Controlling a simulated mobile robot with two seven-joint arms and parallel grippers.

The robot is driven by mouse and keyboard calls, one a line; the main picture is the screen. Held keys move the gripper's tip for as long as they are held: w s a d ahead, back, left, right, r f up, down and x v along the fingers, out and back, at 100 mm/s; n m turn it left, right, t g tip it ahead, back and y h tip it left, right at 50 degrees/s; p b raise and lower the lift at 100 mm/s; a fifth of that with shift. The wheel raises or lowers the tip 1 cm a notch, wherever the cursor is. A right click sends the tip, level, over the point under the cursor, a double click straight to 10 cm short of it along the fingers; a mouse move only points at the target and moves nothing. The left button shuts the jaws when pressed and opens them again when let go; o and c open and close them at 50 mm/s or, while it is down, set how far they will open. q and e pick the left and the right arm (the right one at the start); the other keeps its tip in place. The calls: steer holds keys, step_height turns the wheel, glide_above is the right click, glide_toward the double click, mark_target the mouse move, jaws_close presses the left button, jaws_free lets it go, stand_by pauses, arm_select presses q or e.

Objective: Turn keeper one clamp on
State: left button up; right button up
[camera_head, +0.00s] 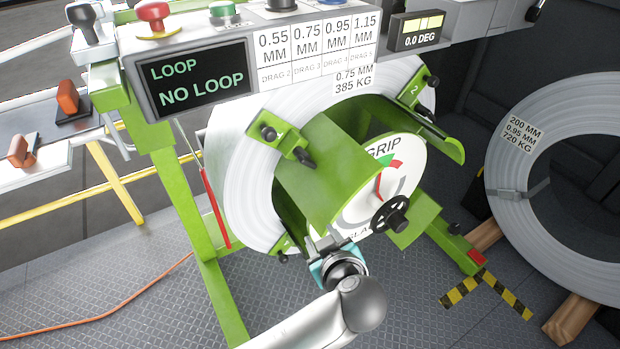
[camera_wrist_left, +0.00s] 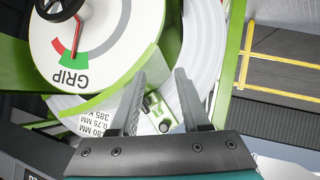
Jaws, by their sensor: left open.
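Keeper one (camera_head: 285,140) is a green bracket with black knobs, marked 1, at the upper left of the green drum (camera_head: 325,150). It lies across the grey coil of strip (camera_head: 245,165). My left gripper (camera_head: 322,242) is in front of the drum's lower part, below keeper one in the picture. In the left wrist view the picture is upside down, and my open, empty fingers (camera_wrist_left: 158,88) frame a green keeper (camera_wrist_left: 155,108) with a black knob, which looks like keeper one. I cannot tell whether it is touched. My right gripper is not shown.
The round GRIP dial (camera_head: 385,180) and its black handwheel (camera_head: 390,214) face me beside my gripper. Keeper two (camera_head: 424,90) is at upper right. The control panel (camera_head: 200,80) reads NO LOOP above. A spare coil (camera_head: 510,190) stands at right.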

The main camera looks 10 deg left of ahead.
mark_target(310, 165)
arm_select(q)
step_height(310, 165, up, 9)
steer(key=d+n+t+y, duration=0.1)
steer(key=n+t+y, duration=0.15)
steer(key=n, duration=0.35)
steer(key=shift+h, duration=0.25)
steer(key=b+x, duration=0.1)
steer(key=x, duration=0.3)
steer(key=b+x, duration=0.1)
steer(key=x, duration=0.4)
steer(key=b+x, duration=0.2)
steer(key=x, duration=0.2)
steer(key=shift+w+d+r, duration=0.15)
steer(key=shift+w+d, duration=0.05)
steer(key=shift+w, duration=0.35)
steer(key=shift+w+a, duration=0.45)
steer(key=shift+w, duration=0.35)
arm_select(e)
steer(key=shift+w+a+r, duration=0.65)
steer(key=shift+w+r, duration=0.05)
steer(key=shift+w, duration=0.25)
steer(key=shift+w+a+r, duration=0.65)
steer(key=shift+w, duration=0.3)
arm_select(q)
steer(key=shift+f, duration=0.25)
jaws_close()
